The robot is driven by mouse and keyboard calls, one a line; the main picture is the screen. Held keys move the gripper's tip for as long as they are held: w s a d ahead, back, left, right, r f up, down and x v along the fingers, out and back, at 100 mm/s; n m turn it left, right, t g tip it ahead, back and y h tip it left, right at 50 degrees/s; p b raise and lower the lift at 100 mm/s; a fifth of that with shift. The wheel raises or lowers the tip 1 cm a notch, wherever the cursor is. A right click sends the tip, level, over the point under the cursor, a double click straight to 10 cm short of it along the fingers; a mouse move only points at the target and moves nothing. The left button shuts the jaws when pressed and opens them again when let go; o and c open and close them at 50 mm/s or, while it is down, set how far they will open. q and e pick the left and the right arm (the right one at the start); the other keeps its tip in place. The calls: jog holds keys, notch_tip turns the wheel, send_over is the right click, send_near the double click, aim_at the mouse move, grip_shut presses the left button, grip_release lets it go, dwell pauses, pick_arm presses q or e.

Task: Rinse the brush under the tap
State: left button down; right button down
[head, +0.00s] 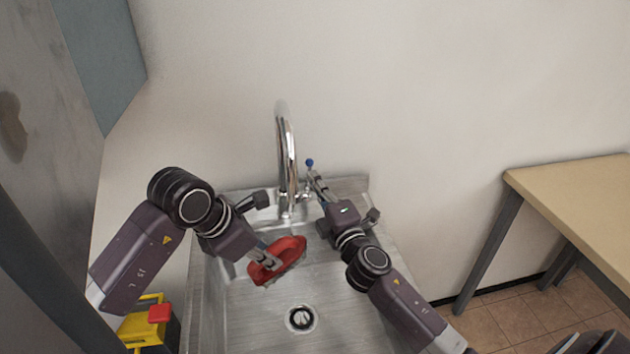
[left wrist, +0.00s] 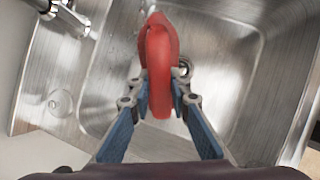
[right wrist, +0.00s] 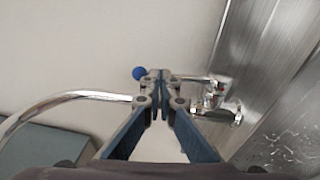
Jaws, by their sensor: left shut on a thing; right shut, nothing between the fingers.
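The red brush (head: 284,255) is in my left gripper (head: 266,262), held above the sink basin (head: 255,312), behind the drain. In the left wrist view the fingers (left wrist: 160,90) are shut on the brush (left wrist: 160,60). The chrome tap (head: 286,150) rises at the back of the sink; its spout curves over the basin. Its lever has a blue knob (head: 309,162). My right gripper (head: 315,182) is shut and empty beside the lever. In the right wrist view its fingertips (right wrist: 160,76) are just beside the blue knob (right wrist: 139,73); contact is unclear. No clear water stream shows.
Pale speckles, perhaps water drops, show on the basin in the right wrist view (right wrist: 290,150). A wooden table (head: 580,190) stands at the right. A yellow object with a red top (head: 155,322) is at the lower left. A wall is close behind the sink.

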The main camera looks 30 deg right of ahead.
pick_arm(q)
jog(key=shift+s+d+r, duration=0.1)
jog(key=shift+s, duration=0.05)
jog(key=shift+s+r, duration=0.1)
jog(key=shift+s, duration=0.1)
jog(key=shift+w, duration=0.1)
pick_arm(e)
jog(key=shift+w+d+r, duration=0.3)
jog(key=shift+w+r, duration=0.35)
jog(key=shift+w, duration=0.1)
pick_arm(q)
jog(key=shift+w, duration=0.2)
jog(key=shift+f, duration=0.2)
pick_arm(e)
jog(key=s+a+f, duration=0.1)
jog(key=s, duration=1.3)
jog(key=shift+a, duration=0.25)
